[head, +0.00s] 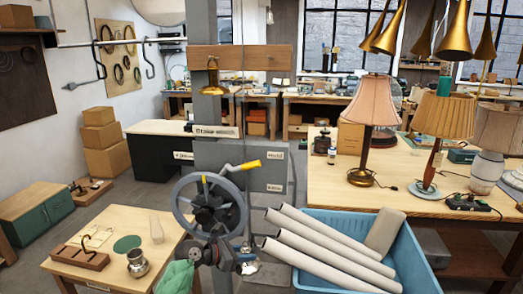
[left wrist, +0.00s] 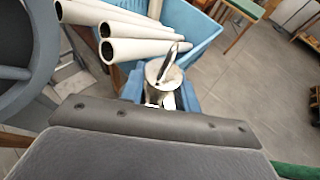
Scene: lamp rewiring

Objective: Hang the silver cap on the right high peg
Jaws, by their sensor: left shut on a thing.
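The silver cap (left wrist: 163,75), a small shiny cylinder with a ring loop on top, is between the blue fingers of my left gripper (left wrist: 160,98) in the left wrist view. The left gripper is shut on it. In the head view the left gripper (head: 247,262) is low, just right of the crank wheel, and the cap is small and hard to make out there. A wooden peg board (head: 262,58) is high on the grey post. A brass cap (head: 212,77) hangs at its left. I cannot clearly make out the right high peg. My right gripper is not in view.
The crank wheel (head: 183,200) with a yellow handle (head: 250,165) stands before the post. A blue bin (head: 425,268) with several pale tubes (head: 320,238) is to the right. A small table (head: 65,268) is at left, with a silver pot (head: 138,264). Lamps stand on the right table.

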